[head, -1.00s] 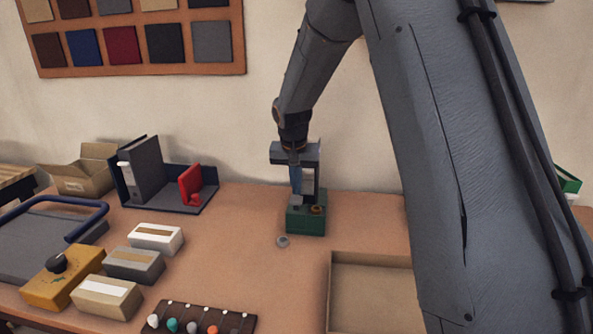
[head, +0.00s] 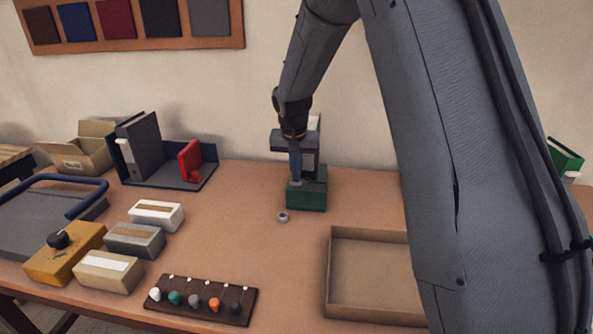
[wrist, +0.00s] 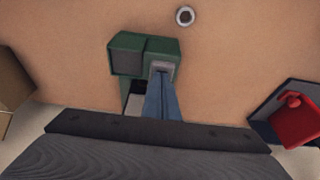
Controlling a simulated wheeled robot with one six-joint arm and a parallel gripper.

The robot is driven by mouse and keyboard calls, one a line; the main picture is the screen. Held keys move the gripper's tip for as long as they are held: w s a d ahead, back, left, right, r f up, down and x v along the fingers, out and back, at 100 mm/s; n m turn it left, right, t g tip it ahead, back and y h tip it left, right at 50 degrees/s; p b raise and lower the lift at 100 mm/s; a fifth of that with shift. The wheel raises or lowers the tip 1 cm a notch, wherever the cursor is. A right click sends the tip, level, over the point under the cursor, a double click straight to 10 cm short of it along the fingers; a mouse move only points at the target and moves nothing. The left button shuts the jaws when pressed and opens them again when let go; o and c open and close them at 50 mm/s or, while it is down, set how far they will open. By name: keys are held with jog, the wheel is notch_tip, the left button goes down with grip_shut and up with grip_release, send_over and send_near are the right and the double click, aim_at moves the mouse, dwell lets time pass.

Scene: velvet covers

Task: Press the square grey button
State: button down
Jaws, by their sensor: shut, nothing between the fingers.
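A small green box (head: 306,197) stands on the table in the head view, below my gripper. In the wrist view the green box (wrist: 127,43) has a square grey button (wrist: 166,65) on its right part, beside a larger dark square face. My gripper (head: 295,178) points down at the box with its blue fingers together and nothing between them. In the wrist view my gripper (wrist: 161,76) has its tips at the grey button and covers part of it. I cannot tell whether they touch it or whether it is pressed in.
A small grey ring (head: 283,217) lies in front of the box. A shallow cardboard tray (head: 370,232) is at front right, and a dark strip with several coloured knobs (head: 203,300) at the front. A red object (head: 190,160) and binder (head: 145,150) stand behind left.

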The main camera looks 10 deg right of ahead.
jog(key=shift+s+f, duration=0.15)
jog(key=shift+f, duration=0.1)
jog(key=shift+r+p, duration=0.45)
jog(key=shift+r, duration=0.1)
notch_tip(320, 180, up, 4)
jog(key=shift+r+p, duration=0.2)
jog(key=shift+p, duration=0.7)
jog(key=b+v, duration=0.2)
jog(key=v, duration=0.7)
jog(key=s+f+n+g, duration=0.1)
jog(key=s+f, duration=0.3)
jog(key=s, duration=0.6)
jog(key=s+f+n, duration=0.2)
jog(key=s+f, duration=0.3)
jog(key=s, duration=0.5)
jog(key=s+f+n+g+y, duration=0.1)
jog(key=s+f, duration=0.3)
jog(key=s, duration=0.5)
jog(key=shift+s+d+f+g, duration=0.3)
jog(key=shift+s+d, duration=0.1)
